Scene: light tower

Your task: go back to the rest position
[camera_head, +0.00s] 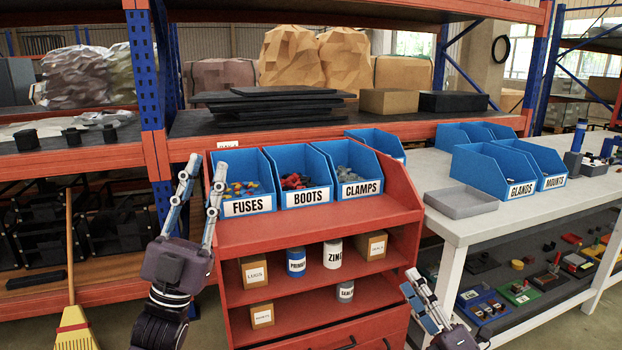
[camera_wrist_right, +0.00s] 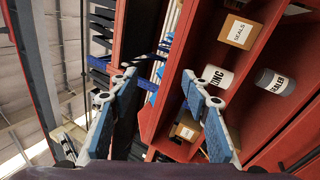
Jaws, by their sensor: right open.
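My left gripper (camera_head: 206,165) is at the left of the head view, pointing up in front of the left side of the red cart. Its two fingers stand apart with nothing between them. My right gripper (camera_head: 410,291) is at the lower right of the cart, only partly in view there. In the right wrist view its fingers (camera_wrist_right: 164,81) are spread apart and empty, with the red shelves behind and to the right. Neither gripper holds anything.
The red cart (camera_head: 315,231) carries blue bins marked FUSES (camera_head: 247,207), BOOTS (camera_head: 307,198) and CLAMPS (camera_head: 360,190), with cans and boxes below. A white table (camera_head: 452,223) stands at right. A broom (camera_head: 75,328) is at lower left, by the orange rack.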

